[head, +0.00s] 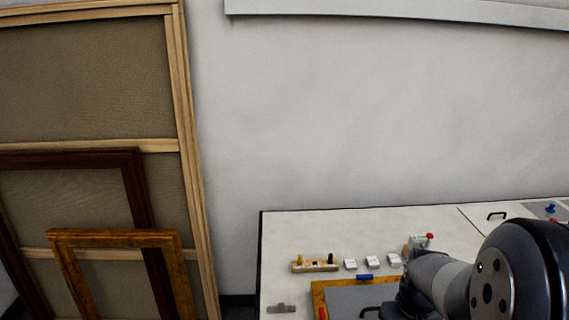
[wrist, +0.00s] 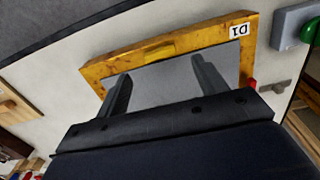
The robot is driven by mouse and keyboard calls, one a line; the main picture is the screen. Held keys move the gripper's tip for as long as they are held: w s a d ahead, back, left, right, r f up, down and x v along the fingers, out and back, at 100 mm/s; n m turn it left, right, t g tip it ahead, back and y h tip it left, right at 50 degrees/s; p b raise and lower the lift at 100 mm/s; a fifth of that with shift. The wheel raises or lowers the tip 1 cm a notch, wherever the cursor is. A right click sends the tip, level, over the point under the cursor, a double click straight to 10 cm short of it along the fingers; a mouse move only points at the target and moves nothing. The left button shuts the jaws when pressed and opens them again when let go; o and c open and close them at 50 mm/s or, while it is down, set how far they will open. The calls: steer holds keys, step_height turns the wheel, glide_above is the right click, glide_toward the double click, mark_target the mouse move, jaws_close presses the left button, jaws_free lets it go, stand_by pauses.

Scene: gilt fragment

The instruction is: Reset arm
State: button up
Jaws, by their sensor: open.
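My gripper (wrist: 160,68) is open in the wrist view, its two dark fingers apart with nothing held between them. The gripper body hides the frame's near side. In the head view, my arm reaches in from the lower right over the worktable, and the gilt frame (head: 319,293) shows partly at the bottom edge. Whether the fingers touch the frame cannot be told.
The white worktable (head: 285,235) holds a wooden block with pegs (head: 315,265), small white boxes (head: 372,262), a blue item (head: 365,276) and a metal clip (head: 281,308). Large framed canvases (head: 85,90) lean on the wall at left. A green-knobbed item (wrist: 311,30) is at upper right.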

step_height(320, 180, down, 6)
steer(key=shift+r, duration=0.25)
steer(key=shift+f+n, duration=0.1)
steer(key=shift+n, duration=0.4)
